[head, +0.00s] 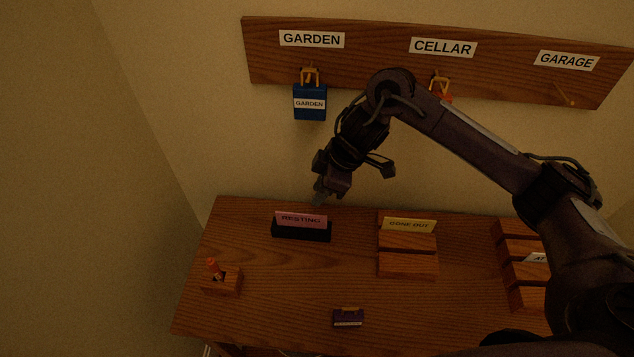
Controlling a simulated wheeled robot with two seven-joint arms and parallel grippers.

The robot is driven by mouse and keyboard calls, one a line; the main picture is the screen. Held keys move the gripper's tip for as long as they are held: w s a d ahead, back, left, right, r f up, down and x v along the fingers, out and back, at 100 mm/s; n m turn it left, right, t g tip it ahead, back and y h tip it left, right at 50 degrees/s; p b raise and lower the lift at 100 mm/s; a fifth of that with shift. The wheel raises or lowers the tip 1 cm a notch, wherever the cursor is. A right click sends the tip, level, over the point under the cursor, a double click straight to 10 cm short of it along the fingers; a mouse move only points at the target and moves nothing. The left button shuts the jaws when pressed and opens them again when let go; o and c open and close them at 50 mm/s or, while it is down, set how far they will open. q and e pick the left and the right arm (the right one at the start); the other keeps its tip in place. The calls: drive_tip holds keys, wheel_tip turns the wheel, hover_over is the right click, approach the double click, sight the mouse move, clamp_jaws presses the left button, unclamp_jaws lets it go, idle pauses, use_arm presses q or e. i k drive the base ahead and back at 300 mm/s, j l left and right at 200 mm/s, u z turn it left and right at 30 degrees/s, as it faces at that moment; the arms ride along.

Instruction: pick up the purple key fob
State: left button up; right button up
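The purple key fob (348,317) lies on the desk near its front edge, with a pale label strip along its near side. Nothing is touching it. My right arm comes in from the right. Its gripper (319,196) points down near the desk's back edge, behind the pink RESTING card (301,219), well away from the fob. My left gripper is not in view.
A wall board (380,50) carries GARDEN, CELLAR and GARAGE labels; a blue fob (310,103) hangs under GARDEN. My arm partly hides an orange thing under CELLAR. Wooden card racks (408,264) stand mid-desk, a small wooden block (222,282) at left. The desk around the purple fob is clear.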

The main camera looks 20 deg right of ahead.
sight(343, 317)
drive_tip(key=k+j, duration=0.2)
drive_tip(key=k, duration=0.3)
drive_tip(key=k+j, duration=0.2)
drive_tip(key=k, duration=0.25)
drive_tip(key=k+j, duration=0.25)
drive_tip(key=k, duration=0.25)
